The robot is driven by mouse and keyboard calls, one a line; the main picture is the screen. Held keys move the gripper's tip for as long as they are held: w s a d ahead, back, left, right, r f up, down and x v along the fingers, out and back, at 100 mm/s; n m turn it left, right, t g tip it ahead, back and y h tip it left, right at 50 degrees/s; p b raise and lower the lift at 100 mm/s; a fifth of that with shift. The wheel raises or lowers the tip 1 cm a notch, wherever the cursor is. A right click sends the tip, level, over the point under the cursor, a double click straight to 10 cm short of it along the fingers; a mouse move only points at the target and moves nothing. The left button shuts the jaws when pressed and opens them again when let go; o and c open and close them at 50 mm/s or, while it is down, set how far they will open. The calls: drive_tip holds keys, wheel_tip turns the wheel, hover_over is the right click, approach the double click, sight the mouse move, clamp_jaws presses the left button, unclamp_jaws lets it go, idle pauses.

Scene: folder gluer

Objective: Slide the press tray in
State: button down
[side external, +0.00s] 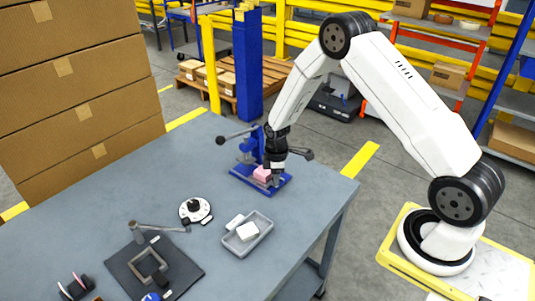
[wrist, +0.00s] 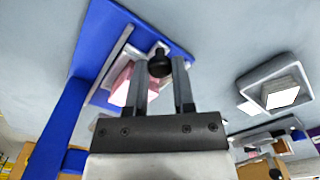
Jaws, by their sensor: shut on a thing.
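The blue arbor press (side external: 246,152) stands near the table's far right edge; its blue base also shows in the wrist view (wrist: 92,35). A pink block (side external: 262,173) sits low at the press, and it also shows in the wrist view (wrist: 121,84) beside the left finger. A black knob (wrist: 159,66) lies between my fingertips, apparently the press tray's handle. My gripper (side external: 275,180) points down at the front of the press and is shut on this knob. The tray itself is mostly hidden by my fingers and the block.
A grey tray (side external: 230,243) with white blocks lies nearer on the table. A round dial-like device (side external: 195,210) and a dark fixture plate (side external: 185,268) are to its left. Stacked cartons (side external: 75,90) stand at the left. The table around the press base is mostly clear.

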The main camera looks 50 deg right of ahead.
sight(269, 174)
drive_tip(key=shift+w, duration=1.55)
drive_tip(key=c, duration=0.7)
unclamp_jaws()
drive_tip(key=shift+c, duration=0.2)
drive_tip(key=shift+r, duration=3.95)
